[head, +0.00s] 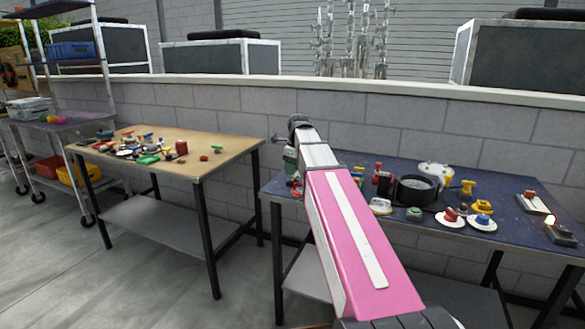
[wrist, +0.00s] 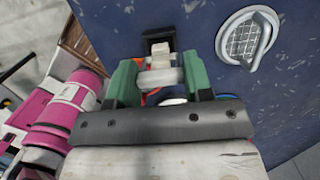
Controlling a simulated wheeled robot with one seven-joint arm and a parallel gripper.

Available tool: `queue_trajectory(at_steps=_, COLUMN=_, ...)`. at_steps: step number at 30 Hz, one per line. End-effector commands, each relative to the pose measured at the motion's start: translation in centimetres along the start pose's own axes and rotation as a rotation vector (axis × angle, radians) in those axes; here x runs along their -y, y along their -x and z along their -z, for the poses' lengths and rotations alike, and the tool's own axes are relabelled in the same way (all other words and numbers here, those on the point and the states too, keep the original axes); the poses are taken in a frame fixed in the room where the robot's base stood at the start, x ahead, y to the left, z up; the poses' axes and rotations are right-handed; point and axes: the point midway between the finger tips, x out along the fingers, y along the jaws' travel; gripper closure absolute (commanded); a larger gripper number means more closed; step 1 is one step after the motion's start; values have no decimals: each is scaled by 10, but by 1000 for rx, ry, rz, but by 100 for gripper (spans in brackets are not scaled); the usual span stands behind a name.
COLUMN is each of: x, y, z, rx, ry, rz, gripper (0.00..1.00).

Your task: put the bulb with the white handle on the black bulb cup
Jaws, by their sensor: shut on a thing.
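My gripper (wrist: 160,72), with green fingers, is shut on a pale white piece (wrist: 158,62), which looks like the white handle of the bulb. The bulb end itself I cannot make out. A black squarish part (wrist: 156,36) shows just beyond the handle; I cannot tell whether it is the black bulb cup or whether they touch. In the head view my gripper (head: 291,163) is at the left end of the blue table, partly hidden by my pink arm, and what it holds is not clear there.
The blue table (head: 505,236) bears a wide black ring-shaped pot (head: 417,189), a yellow knob piece (head: 467,189), and two white discs with a red (head: 451,216) and a blue-and-yellow top (head: 482,217). A round silver grille piece (wrist: 247,38) lies right of my gripper. A wooden table (head: 225,150) stands left.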

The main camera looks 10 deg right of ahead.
Motion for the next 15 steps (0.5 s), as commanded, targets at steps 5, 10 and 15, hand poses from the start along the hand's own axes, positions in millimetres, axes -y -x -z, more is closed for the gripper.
queue_trajectory(at_steps=5, x=0, y=-4, z=1, rx=0, ry=0, rz=0, gripper=78)
queue_trajectory(at_steps=10, x=0, y=-6, z=1, rx=0, ry=0, rz=0, gripper=78)
queue_trajectory(at_steps=15, x=0, y=-6, z=1, rx=0, ry=0, rz=0, gripper=78)
